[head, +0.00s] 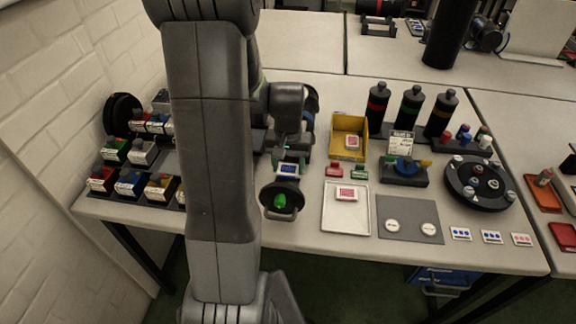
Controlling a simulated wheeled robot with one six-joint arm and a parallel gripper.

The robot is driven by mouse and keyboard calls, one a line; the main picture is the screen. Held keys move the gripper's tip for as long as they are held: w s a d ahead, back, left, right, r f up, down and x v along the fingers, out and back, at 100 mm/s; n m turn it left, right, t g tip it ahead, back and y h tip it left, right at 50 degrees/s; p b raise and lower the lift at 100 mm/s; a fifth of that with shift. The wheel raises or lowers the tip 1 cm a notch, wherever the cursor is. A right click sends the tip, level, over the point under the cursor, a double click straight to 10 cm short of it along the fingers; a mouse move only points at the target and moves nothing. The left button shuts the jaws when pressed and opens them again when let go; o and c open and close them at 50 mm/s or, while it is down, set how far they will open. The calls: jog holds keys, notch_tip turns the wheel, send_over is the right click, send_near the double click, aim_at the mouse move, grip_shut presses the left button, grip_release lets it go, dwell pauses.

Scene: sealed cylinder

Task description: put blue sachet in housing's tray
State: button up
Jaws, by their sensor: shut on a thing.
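My gripper (291,157) reaches down at the centre of the table, left of the yellow bin. It is shut on the blue sachet (287,169), a small white packet with a blue print, which shows just below the fingertips. The dark housing (311,100) is partly hidden behind my arm. Its round end cap (281,200), with a green knob and a handle, stands nearest the front edge, just below the sachet in the picture. The housing's tray is mostly hidden under the gripper and sachet; I cannot tell whether the sachet touches it.
Right of the gripper stand a yellow bin (349,155) with a red-marked sachet, a white tray (337,222) with another, and a grey mat (420,233) with two white discs. Several dark bottles (410,107) and a round carousel (461,201) are farther right. Small boxes (130,181) fill the left.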

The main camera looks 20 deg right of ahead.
aim_at(288, 169)
jog(key=shift+f, duration=0.3)
jog(key=shift+f, duration=0.3)
jog(key=shift+s+a+f+b, duration=0.2)
jog(key=shift+s+f+b, duration=0.2)
jog(key=shift+b, duration=0.15)
jog(key=o, duration=0.9)
jog(key=shift+o, duration=0.2)
notch_tip(288, 169, up, 14)
jog(key=p, duration=0.1)
jog(key=shift+w+d+f, duration=0.2)
jog(key=shift+w+f, duration=0.05)
jog(key=shift+w, duration=0.15)
